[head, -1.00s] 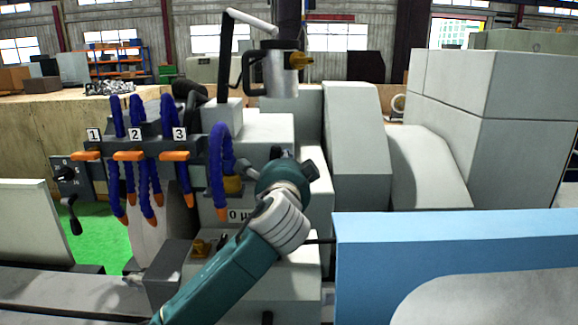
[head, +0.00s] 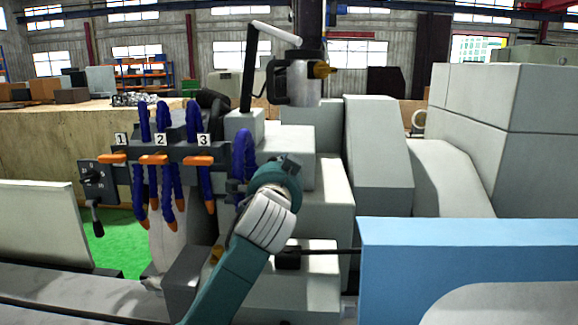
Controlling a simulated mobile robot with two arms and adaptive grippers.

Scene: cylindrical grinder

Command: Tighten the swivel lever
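A black lever with a rounded grip (head: 96,218) hangs from a small grey panel with a dial (head: 92,180) at the left of the grinder. I cannot tell for certain whether this is the swivel lever. My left arm rises from the bottom edge, left of centre. Its gripper (head: 262,178) is at the front of the machine, beside the rightmost blue hose. The fingers are mostly hidden behind the teal and white wrist, so I cannot see whether they are open or hold anything. My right gripper is not in view.
Blue coolant hoses with orange tips (head: 167,215) hang from a dark manifold numbered 1 to 3, left of the gripper. A black block with a thin rod (head: 288,258) lies right of the arm. A blue cover (head: 470,255) fills the lower right. Pale machine housings stand behind.

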